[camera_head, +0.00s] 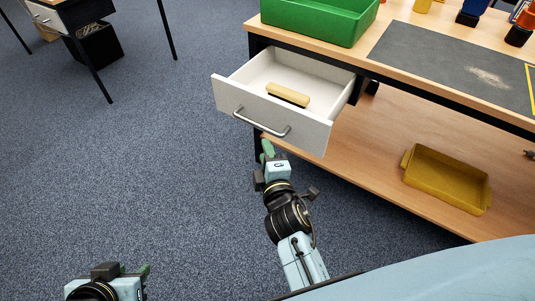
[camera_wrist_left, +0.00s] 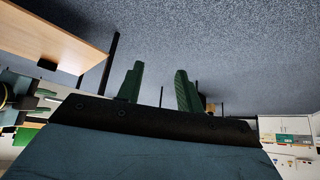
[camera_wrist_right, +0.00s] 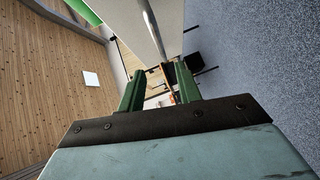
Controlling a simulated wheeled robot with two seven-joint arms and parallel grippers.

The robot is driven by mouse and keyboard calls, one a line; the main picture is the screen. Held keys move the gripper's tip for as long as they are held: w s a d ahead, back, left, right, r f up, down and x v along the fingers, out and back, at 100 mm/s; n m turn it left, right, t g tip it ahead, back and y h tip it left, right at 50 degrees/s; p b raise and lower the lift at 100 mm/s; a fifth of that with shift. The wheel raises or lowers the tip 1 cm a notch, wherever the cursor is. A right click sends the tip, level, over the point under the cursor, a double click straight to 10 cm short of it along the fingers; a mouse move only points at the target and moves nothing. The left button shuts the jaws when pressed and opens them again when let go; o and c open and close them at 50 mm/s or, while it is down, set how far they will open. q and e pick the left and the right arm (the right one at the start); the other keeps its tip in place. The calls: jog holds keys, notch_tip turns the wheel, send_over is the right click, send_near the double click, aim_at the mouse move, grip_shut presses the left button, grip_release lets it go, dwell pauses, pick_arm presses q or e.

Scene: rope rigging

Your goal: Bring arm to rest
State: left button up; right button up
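My right gripper (camera_head: 267,150) is in front of the open white drawer (camera_head: 228,96), just below its metal handle (camera_head: 262,123) in the head view. In the right wrist view its two green fingers (camera_wrist_right: 160,85) are apart, with the handle (camera_wrist_right: 154,32) running down toward the gap between them. I cannot tell whether they touch it. My left gripper (camera_head: 145,270) is low at the left, partly cut off by the picture edge. In the left wrist view its green fingers (camera_wrist_left: 158,85) are apart with nothing between them.
The drawer holds a wooden-looking block or brush (camera_head: 288,94). A green bin (camera_head: 318,20) and dark mat (camera_head: 450,55) are on the workbench above. A yellow tray (camera_head: 447,180) sits on the lower shelf. Blue carpet (camera_head: 130,160) is clear at the left; a black bin (camera_head: 97,45) stands beyond.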

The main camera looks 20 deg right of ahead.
pick_arm(q)
jog(key=shift+s+a+f+g, duration=0.2)
jog(key=shift+s+f+g, duration=0.15)
jog(key=shift+s, duration=0.2)
pick_arm(e)
jog(key=shift+s+r, duration=0.1)
jog(key=shift+s, duration=0.45)
